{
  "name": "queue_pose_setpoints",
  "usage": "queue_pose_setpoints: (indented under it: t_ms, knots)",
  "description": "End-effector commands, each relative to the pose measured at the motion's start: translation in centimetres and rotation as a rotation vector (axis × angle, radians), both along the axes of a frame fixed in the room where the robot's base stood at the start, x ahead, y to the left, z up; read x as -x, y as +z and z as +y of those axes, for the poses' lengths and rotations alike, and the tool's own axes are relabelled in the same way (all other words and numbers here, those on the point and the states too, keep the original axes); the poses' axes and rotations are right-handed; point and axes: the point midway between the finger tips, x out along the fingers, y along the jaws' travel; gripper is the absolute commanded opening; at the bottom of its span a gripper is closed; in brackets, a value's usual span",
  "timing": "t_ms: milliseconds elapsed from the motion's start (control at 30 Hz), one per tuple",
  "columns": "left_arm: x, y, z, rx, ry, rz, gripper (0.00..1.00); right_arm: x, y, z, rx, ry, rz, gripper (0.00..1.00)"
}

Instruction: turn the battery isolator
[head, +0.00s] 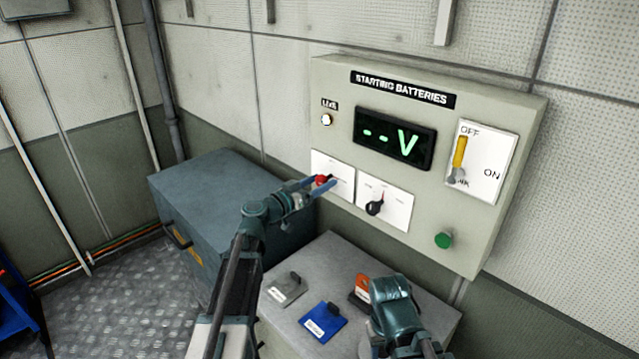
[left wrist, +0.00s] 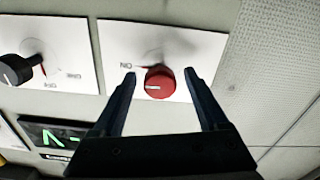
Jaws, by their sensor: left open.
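The red knob (head: 320,180), which I take as the battery isolator, sits on a white plate (head: 343,166) at the lower left of the grey "STARTING BATTERIES" panel (head: 330,78). My left gripper (head: 322,187) is open in front of it. In the left wrist view the red knob (left wrist: 159,82) appears between the two open fingers of the left gripper (left wrist: 160,73), with gaps at both sides. A white mark on the knob lies roughly level; "ON" shows on the plate to its left. My right arm (head: 390,300) is at the bottom; its fingers cannot be made out.
A black selector knob (head: 375,207) is right of the red knob. The display (head: 395,138) reads "--V". A yellow lever (head: 460,155) and a green button (head: 443,240) are further right. Below, a grey cabinet top (head: 330,255) carries blue (head: 322,320), grey (head: 284,288) and orange pieces.

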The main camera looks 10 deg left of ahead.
Motion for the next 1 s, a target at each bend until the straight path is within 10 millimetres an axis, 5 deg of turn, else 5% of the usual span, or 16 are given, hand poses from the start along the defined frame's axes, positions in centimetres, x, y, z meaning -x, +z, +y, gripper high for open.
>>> queue_pose_setpoints:
  t_ms: [67,500,1000]
  knots:
    - [0.01,0.0,0.01,0.0,0.0,0.0,0.77,0.0,0.0,0.0,0.0,0.0,0.0,0.5]
    - [0.03,0.0,0.03,0.0,0.0,0.0,0.0,0.0,0.0,0.0,0.0,0.0,0.0,0.5]
    - [0.04,0.0,0.01,0.122,0.0,0.081,0.0,0.0,0.01,0.0,0.0,0.0,0.0,0.5]
